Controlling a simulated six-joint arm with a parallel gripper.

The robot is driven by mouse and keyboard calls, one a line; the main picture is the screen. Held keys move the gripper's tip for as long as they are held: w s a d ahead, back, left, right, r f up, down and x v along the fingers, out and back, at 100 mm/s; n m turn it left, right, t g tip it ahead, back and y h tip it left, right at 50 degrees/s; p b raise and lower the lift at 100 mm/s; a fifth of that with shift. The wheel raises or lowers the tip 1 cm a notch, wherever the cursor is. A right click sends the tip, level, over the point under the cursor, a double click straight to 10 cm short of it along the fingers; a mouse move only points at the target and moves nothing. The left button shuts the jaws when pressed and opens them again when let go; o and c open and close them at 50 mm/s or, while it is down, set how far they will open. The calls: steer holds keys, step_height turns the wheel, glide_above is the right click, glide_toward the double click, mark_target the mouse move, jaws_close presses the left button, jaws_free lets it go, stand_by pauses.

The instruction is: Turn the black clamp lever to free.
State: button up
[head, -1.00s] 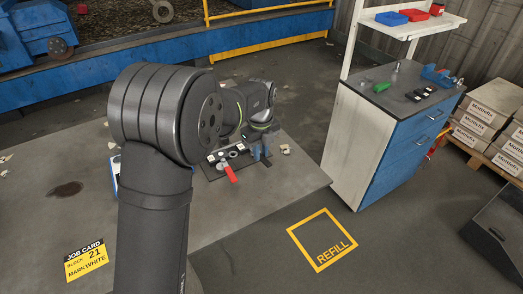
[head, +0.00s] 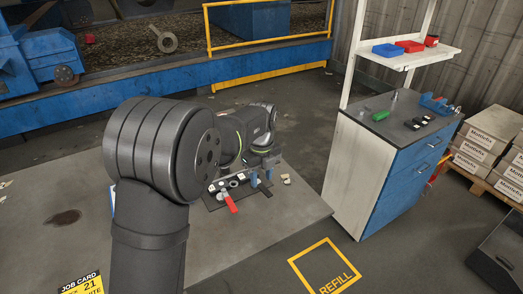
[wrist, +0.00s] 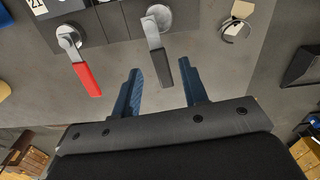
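The black clamp lever (wrist: 161,69) shows in the wrist view, angled down from a round metal pivot on the dark fixture plate (wrist: 112,25). My gripper (wrist: 162,80) is open. Its two blue fingers stand apart on either side of the lever's free end, with visible gaps; I cannot tell the height between them. A red lever (wrist: 86,78) lies to the left, outside the fingers, on its own pivot. In the head view my gripper (head: 262,179) is at the right end of the fixture, and the red lever (head: 230,202) shows. The black lever is not clear there.
A metal ring with a pale tag (wrist: 236,28) lies to the right of the fixture. The job card (head: 82,285) is at the front left of the table (head: 270,220). A blue cabinet (head: 385,180) stands to the right. My arm hides part of the table.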

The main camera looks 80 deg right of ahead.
mark_target(262, 186)
step_height(262, 186, up, 15)
stand_by(0.8)
step_height(262, 186, down, 17)
steer(key=shift+f, duration=0.2)
stand_by(0.5)
steer(key=shift+f, duration=0.1)
steer(key=shift+s+d+n, duration=0.15)
steer(key=shift+d+n, duration=0.05)
steer(key=shift+n, duration=0.4)
steer(key=shift+s+d+n, duration=0.15)
steer(key=shift+d+n, duration=0.05)
steer(key=shift+n, duration=0.4)
stand_by(1.2)
steer(key=shift+w+a, duration=0.1)
stand_by(0.4)
